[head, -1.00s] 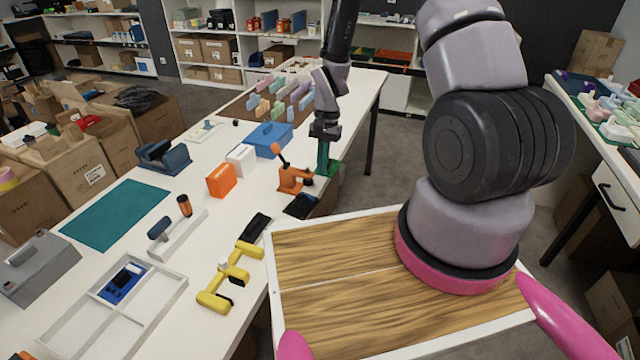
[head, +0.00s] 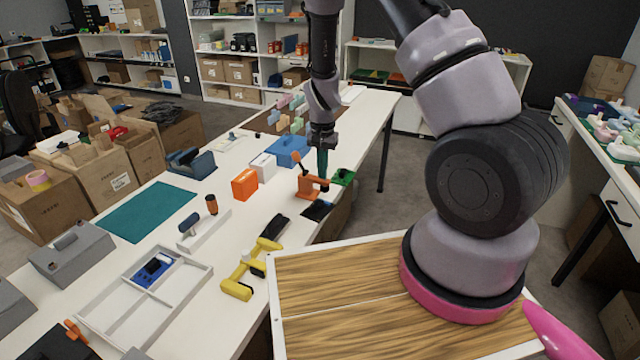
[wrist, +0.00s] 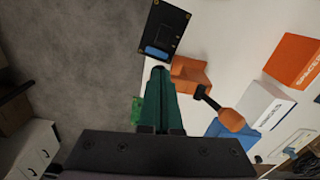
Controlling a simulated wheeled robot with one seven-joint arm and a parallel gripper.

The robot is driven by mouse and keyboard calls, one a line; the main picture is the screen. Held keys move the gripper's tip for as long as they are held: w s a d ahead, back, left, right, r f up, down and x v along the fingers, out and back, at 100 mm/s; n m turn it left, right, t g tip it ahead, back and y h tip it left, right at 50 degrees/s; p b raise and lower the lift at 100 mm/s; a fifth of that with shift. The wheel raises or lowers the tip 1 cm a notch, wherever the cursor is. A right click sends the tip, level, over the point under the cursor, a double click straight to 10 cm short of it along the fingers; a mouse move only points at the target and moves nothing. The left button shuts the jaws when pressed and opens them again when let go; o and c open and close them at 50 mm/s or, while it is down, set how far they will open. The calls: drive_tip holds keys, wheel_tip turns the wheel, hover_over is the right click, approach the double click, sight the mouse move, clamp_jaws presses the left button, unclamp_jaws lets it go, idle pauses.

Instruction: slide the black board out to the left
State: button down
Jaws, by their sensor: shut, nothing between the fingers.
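The black board (head: 317,210) lies on the white table near its right edge, beside an orange clamp-like fixture (head: 308,187). In the wrist view the black board (wrist: 168,25) shows a blue part at its lower end. The orange fixture (wrist: 190,74) stands close to that end, its lever and orange knob (wrist: 232,119) to the lower right. My gripper (head: 323,175) points down with its green fingers shut and empty, just behind and right of the fixture. In the wrist view my gripper's tips (wrist: 160,72) appear near the blue end; contact cannot be told.
An orange box (head: 245,184), a white box (head: 263,166) and a blue case (head: 288,151) stand behind and left of the fixture. A black device (head: 268,228) and a yellow tool (head: 250,270) lie in front. A green object (head: 343,177) sits at the table edge.

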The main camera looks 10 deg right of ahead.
sight(316, 215)
wheel_tip(316, 215, down, 9)
drive_tip(key=shift+a+r, duration=0.1)
drive_tip(key=shift+r, duration=0.05)
drive_tip(key=shift+s, duration=0.15)
drive_tip(key=s+a, duration=0.1)
drive_tip(key=s, duration=0.2)
drive_tip(key=s+a, duration=0.1)
drive_tip(key=shift+s+a, duration=0.3)
drive_tip(key=shift+a, duration=0.05)
drive_tip(key=shift+s+a, duration=0.15)
drive_tip(key=shift+s, duration=0.15)
drive_tip(key=shift+r, duration=0.1)
